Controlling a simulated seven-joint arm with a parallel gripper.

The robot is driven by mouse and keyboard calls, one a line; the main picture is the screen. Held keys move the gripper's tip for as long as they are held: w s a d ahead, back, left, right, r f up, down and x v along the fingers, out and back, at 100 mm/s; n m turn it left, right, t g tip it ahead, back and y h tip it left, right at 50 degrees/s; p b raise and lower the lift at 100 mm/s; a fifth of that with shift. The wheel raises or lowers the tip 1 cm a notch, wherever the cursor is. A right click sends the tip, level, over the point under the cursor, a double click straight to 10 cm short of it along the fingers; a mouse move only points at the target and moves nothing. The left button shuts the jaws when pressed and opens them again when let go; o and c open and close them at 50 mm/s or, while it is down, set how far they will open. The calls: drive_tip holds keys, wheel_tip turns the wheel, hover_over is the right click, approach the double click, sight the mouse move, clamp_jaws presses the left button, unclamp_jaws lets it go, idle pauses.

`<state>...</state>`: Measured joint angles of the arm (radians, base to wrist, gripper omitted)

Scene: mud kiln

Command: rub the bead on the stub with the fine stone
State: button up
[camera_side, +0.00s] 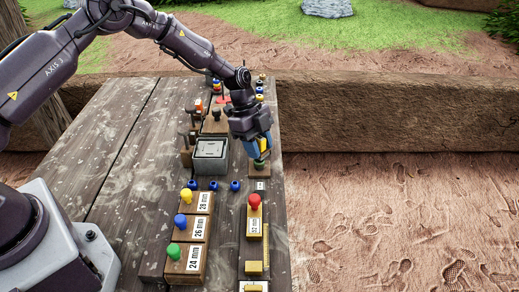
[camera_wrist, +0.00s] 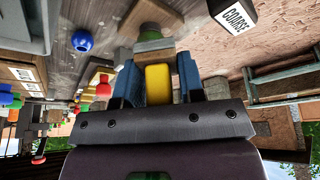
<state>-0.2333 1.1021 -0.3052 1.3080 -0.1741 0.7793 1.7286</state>
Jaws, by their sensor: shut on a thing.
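My gripper (camera_side: 259,152) has its blue fingers closed on a yellow-handled block, which I take to be the fine stone (camera_wrist: 158,82). A grey-olive slab (camera_wrist: 150,50) shows at the block's far end. In the wrist view the green bead (camera_wrist: 150,31) is just beyond the slab, above a wooden base (camera_wrist: 155,14). In the side view the green bead (camera_side: 259,165) is right below my fingers. Its stub is hidden. The slab overlaps the bead's near side in the wrist view; I cannot tell whether they touch.
A block labelled COARSE (camera_wrist: 233,16) lies beside the base. Several blue beads (camera_side: 235,186) lie loose on the table. Labelled gauge blocks with coloured knobs, one red (camera_side: 254,200), stand nearer the camera. A grey square container (camera_side: 210,160) is to the left of my gripper.

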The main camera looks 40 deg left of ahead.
drive_tip(key=shift+r, duration=3.6)
